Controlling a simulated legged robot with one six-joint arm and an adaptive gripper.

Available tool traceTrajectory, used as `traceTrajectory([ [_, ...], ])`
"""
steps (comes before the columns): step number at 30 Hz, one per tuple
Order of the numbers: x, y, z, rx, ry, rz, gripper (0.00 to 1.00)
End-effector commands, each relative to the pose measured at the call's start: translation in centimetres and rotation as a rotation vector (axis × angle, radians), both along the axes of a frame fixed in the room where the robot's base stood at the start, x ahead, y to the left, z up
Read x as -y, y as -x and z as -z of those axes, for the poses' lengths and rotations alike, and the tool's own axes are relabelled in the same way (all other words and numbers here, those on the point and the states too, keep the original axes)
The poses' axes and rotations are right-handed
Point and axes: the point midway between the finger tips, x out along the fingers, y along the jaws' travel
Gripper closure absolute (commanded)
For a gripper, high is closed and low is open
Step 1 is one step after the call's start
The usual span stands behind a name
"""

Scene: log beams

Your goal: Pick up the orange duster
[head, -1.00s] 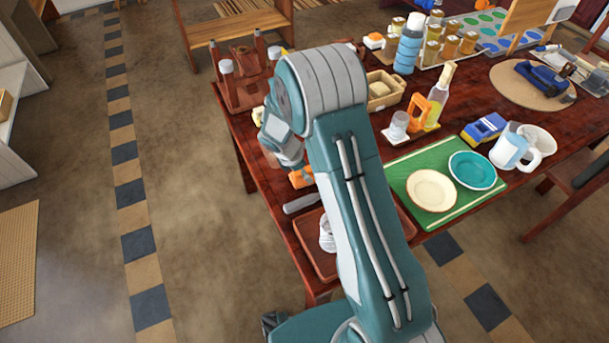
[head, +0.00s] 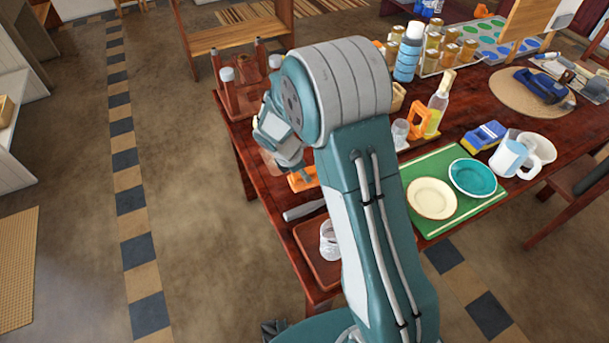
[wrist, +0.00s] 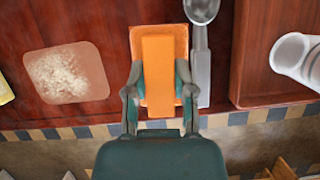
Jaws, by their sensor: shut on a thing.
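The orange duster (wrist: 158,75) is a flat orange block with a raised orange strip along its middle, at the centre of the wrist view. My gripper (wrist: 159,82) is shut on it, with one finger against each long side of the strip. In the head view the duster (head: 302,179) shows as a small orange patch near the table's left edge, under my gripper (head: 290,162), partly hidden by my arm. I cannot tell whether it is clear of the table.
A grey scoop (wrist: 202,60) lies just right of the duster. Beyond it is a brown tray (wrist: 262,70) with a clear glass (wrist: 297,58). A pinkish square with crumbs (wrist: 68,73) lies to the left. The table edge is close to the gripper.

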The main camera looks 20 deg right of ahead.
Motion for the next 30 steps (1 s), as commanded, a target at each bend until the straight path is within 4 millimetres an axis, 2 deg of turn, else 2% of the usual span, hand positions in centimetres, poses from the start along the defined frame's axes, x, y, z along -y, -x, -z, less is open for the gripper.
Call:
traceTrajectory([
  [1, -0.3, 0.7, -1.2, 0.006, -0.001, -0.002, 1.00],
  [5, -1.0, 2.6, -3.5, 0.004, -0.002, -0.002, 1.00],
  [9, -2.1, 5.7, -4.9, 0.003, 0.000, -0.005, 1.00],
  [15, -3.2, 9.1, -6.4, 0.002, 0.000, -0.002, 1.00],
  [21, -3.7, 10.7, -7.1, 0.002, 0.000, 0.000, 1.00],
  [30, -3.8, 11.0, -7.2, 0.001, 0.000, 0.001, 1.00],
])
